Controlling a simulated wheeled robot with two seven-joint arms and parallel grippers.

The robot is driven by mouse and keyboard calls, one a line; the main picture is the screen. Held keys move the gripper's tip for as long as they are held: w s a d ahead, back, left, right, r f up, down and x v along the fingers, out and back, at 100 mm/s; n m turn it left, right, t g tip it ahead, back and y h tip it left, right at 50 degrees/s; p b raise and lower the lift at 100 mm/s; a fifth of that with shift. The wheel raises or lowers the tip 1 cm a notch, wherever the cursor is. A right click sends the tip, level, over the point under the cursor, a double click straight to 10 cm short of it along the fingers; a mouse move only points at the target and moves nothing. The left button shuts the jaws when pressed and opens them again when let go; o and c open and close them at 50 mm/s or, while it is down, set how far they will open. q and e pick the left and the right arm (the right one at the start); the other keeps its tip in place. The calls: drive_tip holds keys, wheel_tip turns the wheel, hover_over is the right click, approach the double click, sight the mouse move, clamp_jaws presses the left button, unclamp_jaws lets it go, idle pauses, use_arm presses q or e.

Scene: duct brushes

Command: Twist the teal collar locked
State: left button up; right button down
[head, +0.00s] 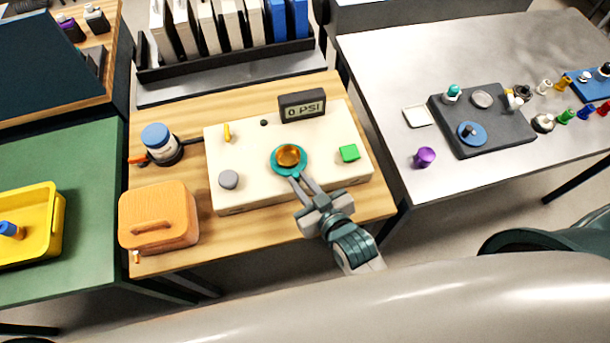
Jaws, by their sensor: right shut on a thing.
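The teal collar (288,167) is a ring around an amber dome (288,155) on the cream panel (240,193). My right gripper (301,182) reaches in from the lower right and is shut on the near edge of the collar. The fingertips cover a small part of the ring there. A dark gauge (302,105) at the back of the panel reads "0 PSI". My left gripper is not in view.
The panel also bears a green block (349,153), a grey knob (228,180) and a yellow lever (227,132). An orange box (158,216) and a blue-capped jar (158,140) stand to the left. A grey table (390,75) with small parts is at right.

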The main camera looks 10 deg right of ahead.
drive_tip(key=shift+a+m+t+h, duration=0.3)
drive_tip(key=shift+a+m+h, duration=0.1)
drive_tip(key=shift+m, duration=0.1)
drive_tip(key=c, duration=1.7)
unclamp_jaws()
drive_tip(key=shift+s+d, duration=0.1)
drive_tip(key=shift+b+v, duration=2)
drive_tip(key=shift+v, duration=6.65)
drive_tip(key=shift+r, duration=0.15)
